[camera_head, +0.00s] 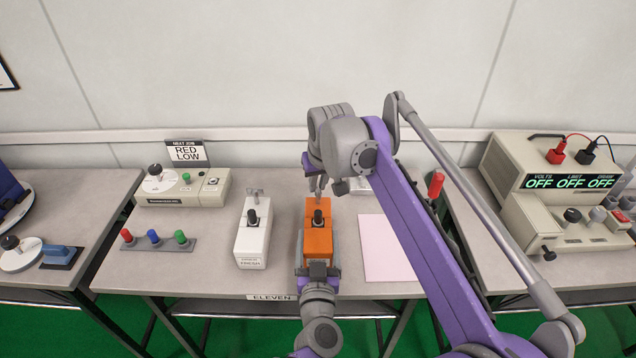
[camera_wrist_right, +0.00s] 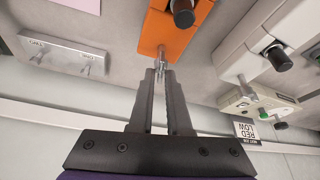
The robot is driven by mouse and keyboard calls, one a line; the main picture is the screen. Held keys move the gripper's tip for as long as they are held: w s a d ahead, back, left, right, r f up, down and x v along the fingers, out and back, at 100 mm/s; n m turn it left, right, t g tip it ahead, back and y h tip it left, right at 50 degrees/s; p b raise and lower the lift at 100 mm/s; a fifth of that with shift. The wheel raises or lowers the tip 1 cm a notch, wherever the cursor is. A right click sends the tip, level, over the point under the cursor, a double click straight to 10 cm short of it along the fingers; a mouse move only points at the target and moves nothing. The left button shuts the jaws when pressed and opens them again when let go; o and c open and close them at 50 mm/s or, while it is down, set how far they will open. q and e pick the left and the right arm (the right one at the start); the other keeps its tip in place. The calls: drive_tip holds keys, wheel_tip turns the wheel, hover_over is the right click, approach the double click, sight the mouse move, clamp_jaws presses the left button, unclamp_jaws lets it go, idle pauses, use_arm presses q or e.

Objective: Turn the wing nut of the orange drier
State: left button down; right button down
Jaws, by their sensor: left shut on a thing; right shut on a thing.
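The orange drier (camera_head: 318,243) stands upright on the middle bench, with a black knob (camera_head: 318,218) on its top. In the right wrist view the drier (camera_wrist_right: 170,35) is at the top centre. Its metal wing nut (camera_wrist_right: 161,52) sticks out at the end towards the wall. My right gripper (camera_wrist_right: 160,72) is shut on the wing nut; in the head view this right gripper (camera_head: 318,190) partly hides it. My left gripper (camera_head: 318,265) is shut on the front end of the orange drier.
A white tester (camera_head: 251,240) with its own wing nut stands left of the drier. A pink sheet (camera_head: 385,248) lies to the right.

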drive_tip(key=n+y, duration=0.1)
drive_tip(key=n, duration=0.2)
drive_tip(key=shift+n+g, duration=0.3)
drive_tip(key=shift+n, duration=0.1)
drive_tip(key=n+g+y, duration=0.1)
drive_tip(key=n, duration=0.2)
drive_tip(key=shift+n, duration=0.3)
drive_tip(key=n+g+y, duration=0.1)
drive_tip(key=n, duration=0.3)
drive_tip(key=shift+n+g, duration=0.8)
drive_tip(key=shift+n, duration=0.8)
drive_tip(key=shift+s, duration=0.1)
drive_tip(key=c, duration=0.9)
unclamp_jaws()
